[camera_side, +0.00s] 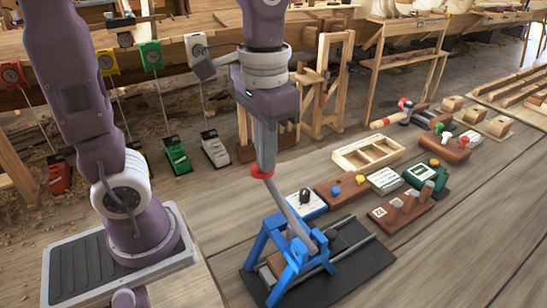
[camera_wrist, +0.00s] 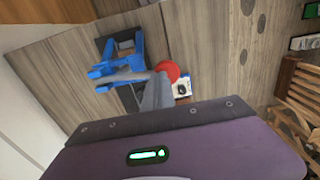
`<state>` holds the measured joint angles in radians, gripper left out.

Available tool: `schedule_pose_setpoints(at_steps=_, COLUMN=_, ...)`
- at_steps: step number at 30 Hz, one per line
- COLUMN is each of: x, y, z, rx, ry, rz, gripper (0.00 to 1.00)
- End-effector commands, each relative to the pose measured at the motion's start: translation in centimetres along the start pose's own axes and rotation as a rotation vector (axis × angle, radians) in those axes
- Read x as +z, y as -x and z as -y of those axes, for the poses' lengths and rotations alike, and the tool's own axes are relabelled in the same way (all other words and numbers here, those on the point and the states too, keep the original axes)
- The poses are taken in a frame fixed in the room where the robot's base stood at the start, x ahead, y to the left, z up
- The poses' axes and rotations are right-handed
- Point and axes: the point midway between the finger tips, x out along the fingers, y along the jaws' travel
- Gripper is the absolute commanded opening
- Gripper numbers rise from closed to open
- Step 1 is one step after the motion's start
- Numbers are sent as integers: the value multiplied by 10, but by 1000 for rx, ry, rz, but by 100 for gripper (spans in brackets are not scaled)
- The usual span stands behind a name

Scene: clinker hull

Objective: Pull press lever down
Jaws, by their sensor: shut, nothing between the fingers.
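The press has a blue frame (camera_side: 290,255) on a dark base plate (camera_side: 362,262), with a grey lever (camera_side: 287,208) ending in a red knob (camera_side: 262,173). The lever is raised and leans up to the left in the side view. My gripper (camera_side: 266,160) points down with its shut fingers right at the top of the red knob; whether they touch it I cannot tell. In the wrist view the shut fingers (camera_wrist: 155,95) appear beside the red knob (camera_wrist: 169,71), partly covering the lever, and the blue frame (camera_wrist: 122,68) shows beyond.
A white box with a black knob (camera_side: 308,199) stands just behind the press. A brown block with coloured buttons (camera_side: 342,190), a wooden tray (camera_side: 368,153) and a pegged block (camera_side: 402,208) sit to the right. The front right of the table is clear.

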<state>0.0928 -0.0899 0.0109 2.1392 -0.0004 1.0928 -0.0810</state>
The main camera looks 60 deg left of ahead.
Motion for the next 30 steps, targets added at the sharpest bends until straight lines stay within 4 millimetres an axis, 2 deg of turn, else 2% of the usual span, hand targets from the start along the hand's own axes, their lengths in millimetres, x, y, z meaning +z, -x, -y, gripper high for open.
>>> schedule_pose_setpoints(at_steps=8, x=0, y=11, z=-4, rx=-1, ry=0, rz=-1, gripper=0)
schedule_pose_setpoints(at_steps=30, x=-1, y=86, z=-19, rx=-1, ry=0, rz=-3, gripper=0)
